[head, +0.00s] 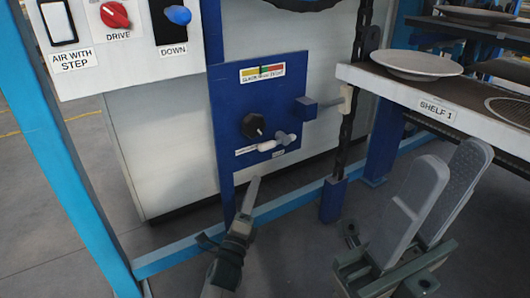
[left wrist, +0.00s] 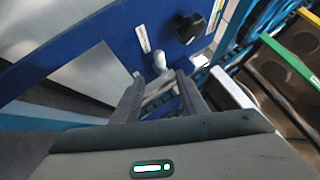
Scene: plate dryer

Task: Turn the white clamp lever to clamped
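The white clamp lever (head: 283,138) is on the blue panel (head: 228,120), just below and right of a black knob (head: 253,126). In the left wrist view the lever (left wrist: 159,61) lies just beyond the fingertips, roughly in line with the gap between them. My left gripper (head: 254,181) is below and left of the lever in the head view, seen edge-on. The left wrist view shows it (left wrist: 160,84) open, with nothing clearly held. My right gripper (head: 455,150) is open and empty at the lower right, in front of the shelf, away from the panel.
A shelf marked SHELF 1 (head: 436,108) holds a plate (head: 416,65) at right. A blue rail (head: 200,246) runs low past the panel.

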